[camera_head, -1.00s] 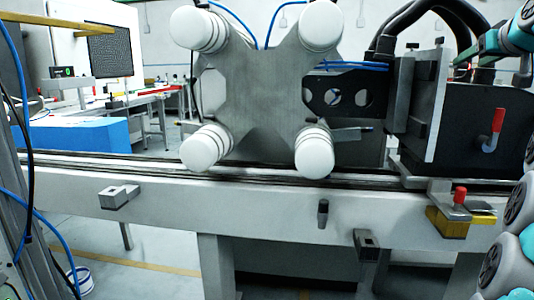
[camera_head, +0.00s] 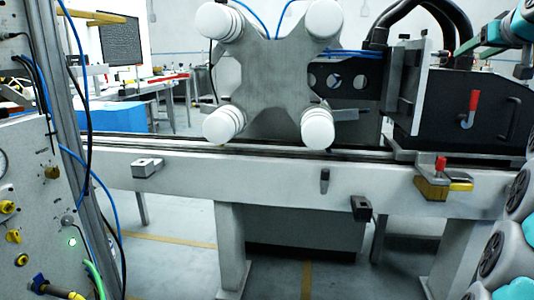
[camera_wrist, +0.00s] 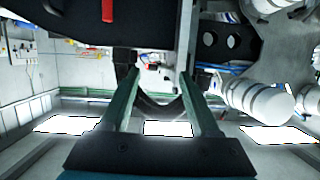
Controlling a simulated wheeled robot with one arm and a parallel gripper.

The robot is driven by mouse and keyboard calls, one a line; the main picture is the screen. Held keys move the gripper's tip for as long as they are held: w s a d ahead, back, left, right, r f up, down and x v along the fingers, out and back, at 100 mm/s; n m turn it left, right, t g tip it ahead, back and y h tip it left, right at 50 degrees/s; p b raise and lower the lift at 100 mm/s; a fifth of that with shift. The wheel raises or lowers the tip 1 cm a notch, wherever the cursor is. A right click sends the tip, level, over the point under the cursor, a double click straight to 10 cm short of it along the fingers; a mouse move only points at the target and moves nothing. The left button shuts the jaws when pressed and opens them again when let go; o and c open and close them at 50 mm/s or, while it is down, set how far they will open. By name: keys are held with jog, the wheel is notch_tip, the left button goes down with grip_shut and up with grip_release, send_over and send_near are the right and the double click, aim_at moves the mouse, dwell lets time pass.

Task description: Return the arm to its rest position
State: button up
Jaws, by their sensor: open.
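My gripper (camera_wrist: 158,76) shows in the wrist view with its two green fingers spread apart and nothing between them. The wrist view looks tilted, with the machine at the top and right and bright ceiling panels below. In the head view, a green finger of my gripper (camera_head: 478,43) shows at the upper right edge, in front of the dark machine housing. My arm runs along the right edge of the head view. Its middle part lies outside the frame.
A grey four-armed plate with white rollers (camera_head: 275,75) stands on a long pale rail bench (camera_head: 270,180). A dark housing with a red handle (camera_head: 473,105) is at right. A panel with knobs and cables (camera_head: 40,200) stands close at left. Floor shows beneath the bench.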

jog(key=w+a+f+g+y, duration=0.1)
jog(key=a+f+g+y, duration=0.25)
jog(key=a+f, duration=1.1)
jog(key=s+a+f+n+g+y, duration=0.1)
jog(key=s+a+f+g, duration=0.15)
jog(key=a+f, duration=0.35)
jog(key=s+a+f+g, duration=0.2)
jog(key=s+a+f, duration=0.2)
jog(key=a+f, duration=0.2)
jog(key=s+a+f+g, duration=0.3)
jog(key=s+a+f, duration=0.5)
jog(key=s+f, duration=0.45)
jog(key=s+f+g, duration=0.1)
jog(key=s+f, duration=0.3)
jog(key=s, duration=0.3)
jog(key=s+a+f+n+g+h, duration=0.1)
jog(key=s+f+g, duration=0.1)
jog(key=s+f, duration=0.2)
jog(key=s+a+f+g, duration=0.1)
jog(key=s+f, duration=0.4)
jog(key=s, duration=0.5)
jog(key=shift+s+a+n+g, duration=0.15)
jog(key=shift+s+n+g, duration=0.2)
jog(key=shift+n+g, duration=0.05)
jog(key=shift+c, duration=0.3)
